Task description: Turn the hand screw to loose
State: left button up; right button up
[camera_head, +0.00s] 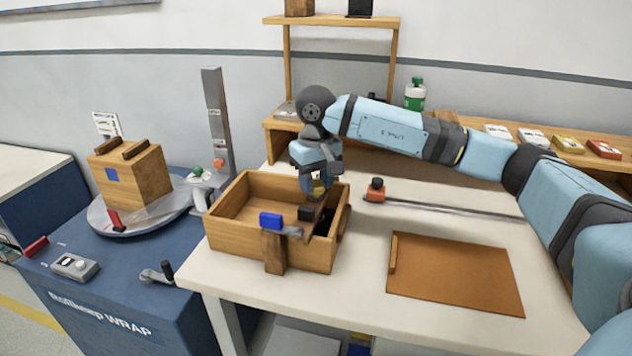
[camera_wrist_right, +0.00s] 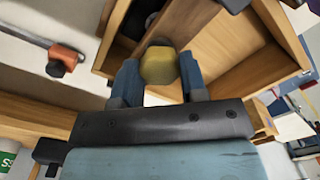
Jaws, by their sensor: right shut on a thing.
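The hand screw appears as a yellow, faceted knob (camera_wrist_right: 159,66) between my right fingers in the right wrist view; in the head view the yellow knob (camera_head: 319,188) is mostly covered by the gripper. My right gripper (camera_head: 318,186) points down at the right part of an open wooden box (camera_head: 235,238) and is shut on the knob. A dark bar with a black block (camera_head: 306,213) and a blue block (camera_head: 270,220) lies across the box's front. The screw's shaft is hidden. My left gripper is not in view.
A bar clamp with an orange head (camera_head: 376,190) lies right of the box. A brown board (camera_head: 455,272) lies on the white table (camera_head: 360,310). A wooden shelf (camera_head: 335,20) stands behind. At left, a blue wrapping machine (camera_head: 125,270) carries a wooden crate (camera_head: 135,180).

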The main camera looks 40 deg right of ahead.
aim_at(316, 183)
dwell(0.4)
jog(key=o, duration=0.9)
pick_arm(q)
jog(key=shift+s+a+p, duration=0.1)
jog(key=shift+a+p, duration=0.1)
jog(key=shift+p, duration=0.65)
pick_arm(e)
notch_tip(316, 183, up, 14)
jog(key=shift+d+f, duration=0.1)
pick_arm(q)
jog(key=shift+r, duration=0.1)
